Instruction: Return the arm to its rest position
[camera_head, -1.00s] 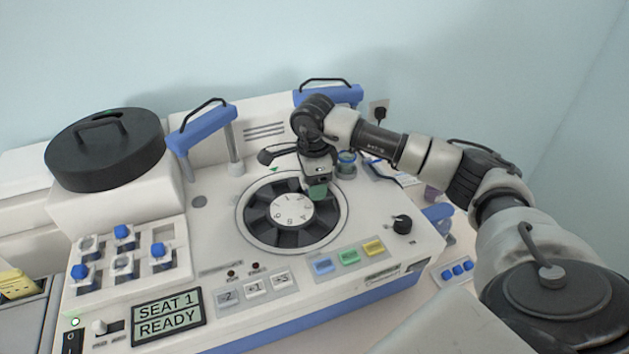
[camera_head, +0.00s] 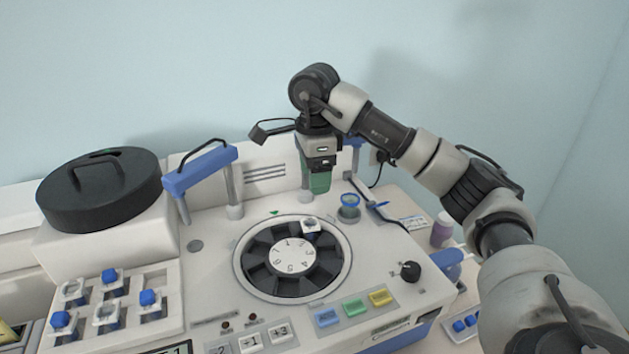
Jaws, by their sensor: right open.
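My right arm comes in from the right, and my right gripper (camera_head: 320,182) hangs fingers down above the back right of the carousel. Its greenish fingers are open, with nothing seen between them, and it is clear of the machine's top. The round carousel (camera_head: 292,257) has a white numbered hub and dark slots. A small white piece with a dark centre (camera_head: 311,226) sits in a slot at its back right, below my gripper. My left gripper is out of view.
A black round lid (camera_head: 100,187) rests on the white block at left. Blue-handled posts (camera_head: 200,170) rise behind the carousel. A blue-rimmed jar (camera_head: 349,206), a knob (camera_head: 410,271) and a purple bottle (camera_head: 442,229) are at right. Blue-capped pieces (camera_head: 109,277) stand in a rack at left.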

